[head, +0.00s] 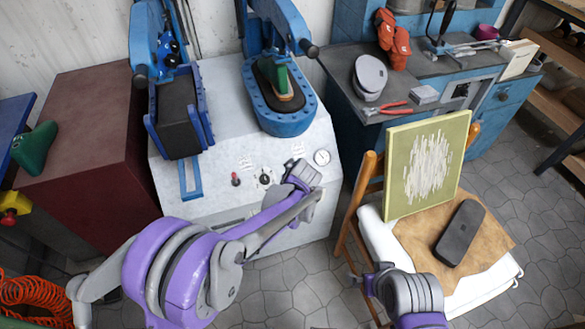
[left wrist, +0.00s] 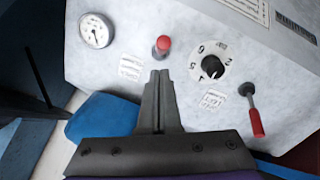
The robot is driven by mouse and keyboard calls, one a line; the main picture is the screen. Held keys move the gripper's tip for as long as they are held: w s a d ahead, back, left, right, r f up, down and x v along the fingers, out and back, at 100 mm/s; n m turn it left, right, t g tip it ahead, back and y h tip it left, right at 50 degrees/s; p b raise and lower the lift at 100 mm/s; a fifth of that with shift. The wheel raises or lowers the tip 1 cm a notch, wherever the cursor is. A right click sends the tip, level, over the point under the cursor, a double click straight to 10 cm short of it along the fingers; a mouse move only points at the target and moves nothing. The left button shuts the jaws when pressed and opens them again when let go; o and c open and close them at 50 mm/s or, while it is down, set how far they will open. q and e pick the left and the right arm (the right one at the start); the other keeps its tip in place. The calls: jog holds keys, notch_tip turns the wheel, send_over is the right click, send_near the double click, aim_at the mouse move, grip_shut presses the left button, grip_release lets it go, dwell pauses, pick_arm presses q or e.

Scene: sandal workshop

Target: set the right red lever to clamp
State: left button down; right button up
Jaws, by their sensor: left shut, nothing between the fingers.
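The right red lever (left wrist: 163,45) shows in the left wrist view between the gauge and the dial, its red knob foreshortened on the white panel. In the head view my left gripper and wrist hide it. My left gripper (left wrist: 158,75) is shut and empty. Its fingertips appear just short of the knob in the picture; I cannot tell whether they touch it. In the head view the left gripper (head: 296,166) is close to the machine's front panel. The left red lever (left wrist: 255,118) is beyond the dial; it also shows in the head view (head: 235,178).
The white panel carries a pressure gauge (left wrist: 96,31) and a black dial (left wrist: 211,66), with paper labels. Two blue presses stand on the machine; the right one (head: 285,121) holds a green-topped form. A chair (head: 355,210) with a board and dark sole stands at right.

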pick_arm(q)
jog(key=shift+w, duration=0.1)
jog(key=shift+w+a+r, duration=0.1)
jog(key=shift+w+a, duration=0.15)
jog(key=shift+w, duration=0.4)
jog(key=a+p+v, duration=0.1)
jog(key=p+v, duration=0.2)
jog(key=v, duration=0.8)
jog(key=shift+a+r, duration=0.45)
jog(key=shift+r, duration=0.1)
jog(key=shift+w, duration=0.1)
